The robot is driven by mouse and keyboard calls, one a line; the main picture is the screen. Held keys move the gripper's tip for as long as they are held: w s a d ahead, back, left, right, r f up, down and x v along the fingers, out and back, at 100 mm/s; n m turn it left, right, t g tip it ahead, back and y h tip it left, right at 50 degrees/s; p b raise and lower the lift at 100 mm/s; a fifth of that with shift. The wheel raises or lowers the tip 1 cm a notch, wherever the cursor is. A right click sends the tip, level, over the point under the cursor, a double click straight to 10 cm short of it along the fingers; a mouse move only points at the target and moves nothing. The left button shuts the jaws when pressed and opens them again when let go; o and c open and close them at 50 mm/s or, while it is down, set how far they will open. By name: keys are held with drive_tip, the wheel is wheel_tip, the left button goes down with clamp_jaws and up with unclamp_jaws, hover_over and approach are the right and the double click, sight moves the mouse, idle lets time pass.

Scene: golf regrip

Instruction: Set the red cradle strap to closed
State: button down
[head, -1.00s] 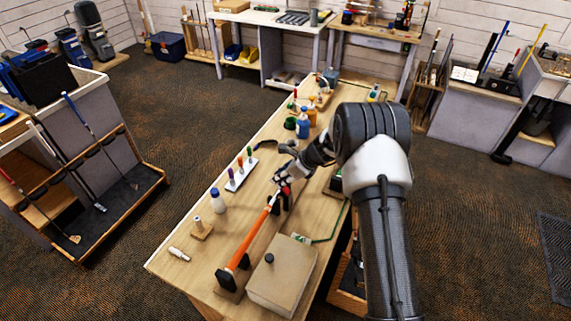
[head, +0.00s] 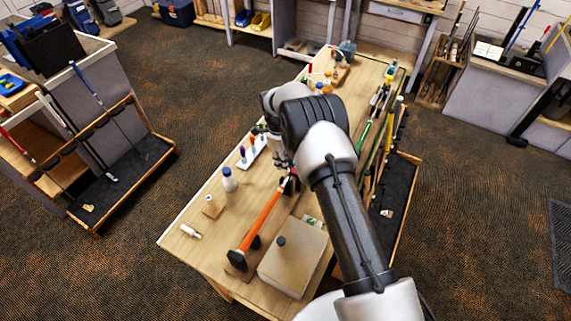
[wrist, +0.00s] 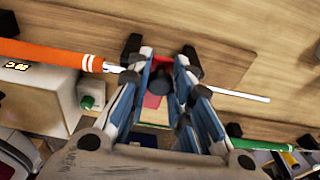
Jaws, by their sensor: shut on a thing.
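The red cradle strap (wrist: 152,102) shows in the wrist view as a red piece with a black knob (wrist: 160,86), between my fingers. My gripper (wrist: 163,66) is shut on the strap at this knob, its blue-and-white fingers on either side. In the head view the strap is a small red patch (head: 291,177) at the black cradle, partly hidden by my gripper (head: 284,162). A club with an orange grip (head: 263,214) lies in the cradle; its thin shaft (wrist: 240,94) runs on past my fingers. I cannot tell whether the strap lies fully across the shaft.
A beige box (head: 293,257) stands beside the orange grip. Several clubs (head: 381,140) stand along the bench's right side.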

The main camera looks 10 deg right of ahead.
drive_tip(key=shift+f+h+b, duration=0.3)
drive_tip(key=shift+b, duration=0.3)
drive_tip(key=c, duration=1.4)
unclamp_jaws()
drive_tip(key=shift+a, duration=0.1)
drive_tip(key=shift+r, duration=0.1)
drive_tip(key=r, duration=0.4)
drive_tip(key=w+a+r, duration=0.1)
drive_tip(key=r, duration=0.2)
drive_tip(key=a+r, duration=0.1)
drive_tip(key=r, duration=0.3)
drive_tip(key=shift+w+r, duration=0.15)
drive_tip(key=shift+r, duration=0.2)
